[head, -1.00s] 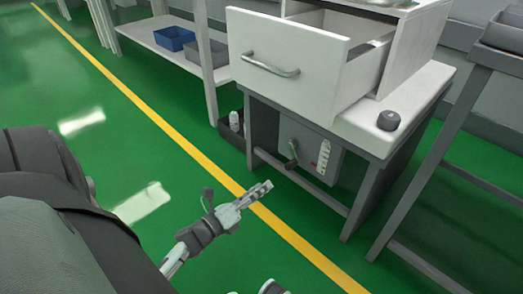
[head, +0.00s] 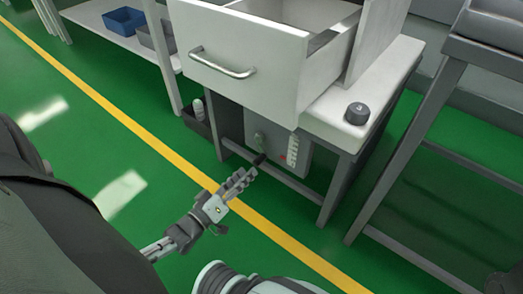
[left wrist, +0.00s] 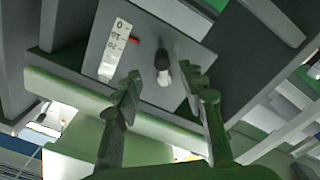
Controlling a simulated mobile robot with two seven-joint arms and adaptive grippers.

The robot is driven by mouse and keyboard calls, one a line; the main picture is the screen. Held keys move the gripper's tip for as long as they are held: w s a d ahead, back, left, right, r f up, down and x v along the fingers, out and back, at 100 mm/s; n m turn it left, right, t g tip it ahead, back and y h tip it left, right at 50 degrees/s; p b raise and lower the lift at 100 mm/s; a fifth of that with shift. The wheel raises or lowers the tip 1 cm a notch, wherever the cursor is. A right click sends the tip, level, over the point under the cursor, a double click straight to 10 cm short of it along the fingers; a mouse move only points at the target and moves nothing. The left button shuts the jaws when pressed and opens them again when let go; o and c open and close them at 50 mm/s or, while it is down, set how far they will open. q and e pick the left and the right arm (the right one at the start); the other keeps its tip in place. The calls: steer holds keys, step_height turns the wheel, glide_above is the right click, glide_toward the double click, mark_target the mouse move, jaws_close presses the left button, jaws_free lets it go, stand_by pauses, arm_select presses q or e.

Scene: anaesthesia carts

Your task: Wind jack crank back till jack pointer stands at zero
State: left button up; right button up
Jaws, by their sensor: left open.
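The jack box (head: 272,136) sits under the cart, with a pale scale (head: 293,148) on its face. In the left wrist view the scale (left wrist: 115,50) reads 0, 10, 20, and the red pointer (left wrist: 134,41) stands near the 10 mark, off zero. The crank (head: 258,140) ends in a dark handle (head: 260,159). My left gripper (head: 246,178) is open just in front of it. In the left wrist view the handle (left wrist: 162,61) appears between the two spread fingertips (left wrist: 160,74); I see no clear contact. My right gripper is not in view.
A white cart drawer (head: 235,60) stands open above the jack. A grey frame rail (head: 285,181) runs low in front of it. A dark bin (head: 198,118) stands left of the jack. Another grey stand (head: 405,150) is on the right. Green floor is free in front.

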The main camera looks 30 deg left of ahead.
mark_target(255, 165)
arm_select(q)
steer(key=shift+f+n, duration=0.15)
steer(key=shift+n, duration=0.55)
steer(key=shift+w, duration=0.2)
steer(key=w, duration=0.2)
steer(key=w+b, duration=0.1)
steer(key=w, duration=0.1)
steer(key=w+b, duration=0.1)
steer(key=w, duration=0.1)
steer(key=shift+d+f, duration=0.15)
steer(key=shift+d, duration=0.1)
steer(key=shift+w, duration=0.65)
jaws_close()
